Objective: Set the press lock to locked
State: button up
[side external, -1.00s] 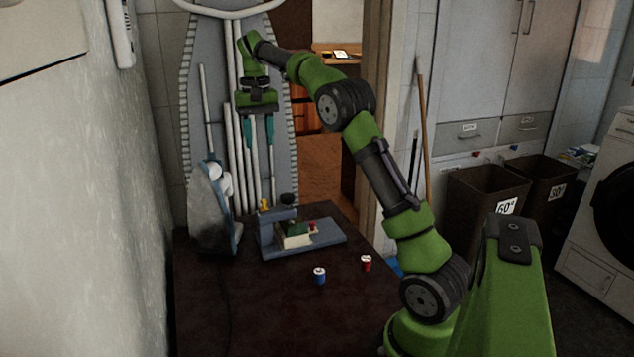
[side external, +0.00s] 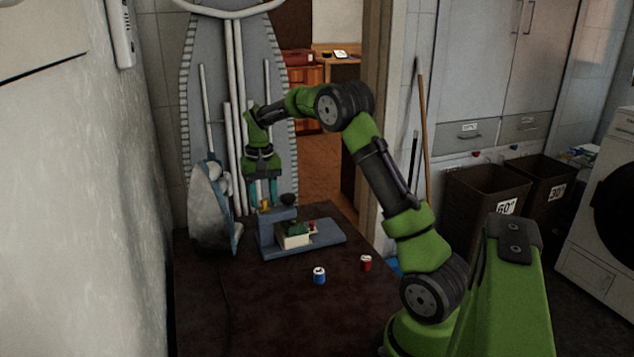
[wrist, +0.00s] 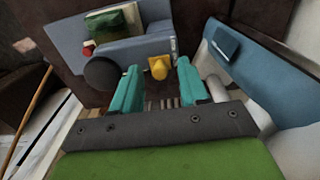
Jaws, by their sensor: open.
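The press (side external: 328,238) is a blue-grey device on the dark table, with a raised head at its left end. A small yellow knob (wrist: 158,68), which may be the lock, sits on the press and also shows in the side view (side external: 265,204). A round black knob (wrist: 103,73) is beside it. My gripper (side external: 263,193) points down over the head end of the press. Its teal fingers are open and empty; in the wrist view the yellow knob appears between and beyond the fingertips. I cannot tell whether they touch it, nor the lock's setting.
A cream block with a green top (side external: 295,238) sits in the press. A blue can (side external: 319,276) and a red can (side external: 366,263) stand in front. A clothes iron (side external: 212,212) stands upright close on the left, near the wall. The front of the table is clear.

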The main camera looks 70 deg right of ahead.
jog(key=shift+f, duration=0.15)
jog(key=shift+c, duration=0.2)
grip_shut()
jog(key=shift+s+a, duration=0.85)
jog(key=shift+s, duration=0.05)
jog(key=shift+o, duration=0.2)
grip_release()
